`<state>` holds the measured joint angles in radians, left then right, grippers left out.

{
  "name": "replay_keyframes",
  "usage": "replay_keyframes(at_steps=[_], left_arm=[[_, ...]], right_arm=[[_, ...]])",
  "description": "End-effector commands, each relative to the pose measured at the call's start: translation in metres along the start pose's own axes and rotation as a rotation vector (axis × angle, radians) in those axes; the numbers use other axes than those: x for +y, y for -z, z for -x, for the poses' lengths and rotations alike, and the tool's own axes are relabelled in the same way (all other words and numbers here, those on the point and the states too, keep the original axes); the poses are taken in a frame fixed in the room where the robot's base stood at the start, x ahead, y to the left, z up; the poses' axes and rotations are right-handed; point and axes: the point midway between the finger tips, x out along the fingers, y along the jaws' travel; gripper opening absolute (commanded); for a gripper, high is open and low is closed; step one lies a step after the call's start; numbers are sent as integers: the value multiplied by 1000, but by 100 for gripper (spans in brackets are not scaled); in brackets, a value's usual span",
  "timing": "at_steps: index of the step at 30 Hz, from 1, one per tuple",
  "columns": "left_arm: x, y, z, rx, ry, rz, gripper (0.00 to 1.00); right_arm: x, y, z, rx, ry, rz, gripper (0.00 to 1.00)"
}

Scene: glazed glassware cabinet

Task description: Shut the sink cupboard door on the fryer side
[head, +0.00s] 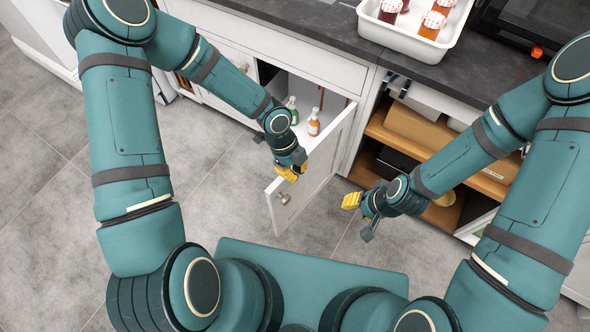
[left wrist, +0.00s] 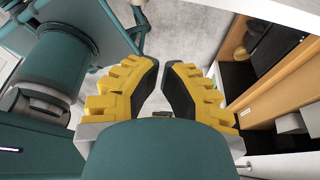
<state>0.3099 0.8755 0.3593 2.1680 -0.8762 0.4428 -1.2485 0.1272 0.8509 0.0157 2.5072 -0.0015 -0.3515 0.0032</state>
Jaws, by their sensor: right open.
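The white cupboard door (head: 318,165) stands swung open into the room in the head view, hinged on its right side. Its round knob (head: 284,198) is near the free edge. My left gripper (head: 290,172), with yellow fingertips, is by the upper free corner of the door; I cannot tell whether it touches it. In the left wrist view its fingers (left wrist: 160,72) have their tips close together with a narrow gap, and nothing shows between them. My right gripper (head: 362,218) is open and empty, to the right of the door, before the wooden shelves.
A green bottle (head: 291,109) and an orange bottle (head: 314,122) stand inside the open cupboard. Wooden shelves (head: 398,132) lie to its right. A white tray (head: 399,36) of jars and a black appliance (head: 530,25) are on the dark counter. The grey floor (head: 210,190) at left is clear.

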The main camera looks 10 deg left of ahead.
Motion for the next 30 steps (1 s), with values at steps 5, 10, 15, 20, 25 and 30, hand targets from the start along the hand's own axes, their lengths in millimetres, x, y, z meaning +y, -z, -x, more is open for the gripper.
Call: replay_keyframes(at_steps=[5, 10, 15, 20, 25, 30], left_arm=[[1, 0, -38, 2, -4, -2, 0], [0, 0, -66, 2, -2, 1, 0], [0, -2, -86, 1, 0, 4, 0], [0, -19, -76, 2, 3, 8, 0], [0, -32, -71, 3, 2, 7, 0], [0, -37, -70, 2, 0, 6, 0]], right_arm=[[5, 1, -15, 6, 0, 1, 42], [9, 2, -24, 11, -1, 1, 42], [12, 4, -31, 16, -1, 2, 42], [11, 4, -28, 16, -1, 2, 42], [11, 4, -29, 16, -1, 2, 42], [11, 4, -29, 16, -1, 2, 42]])
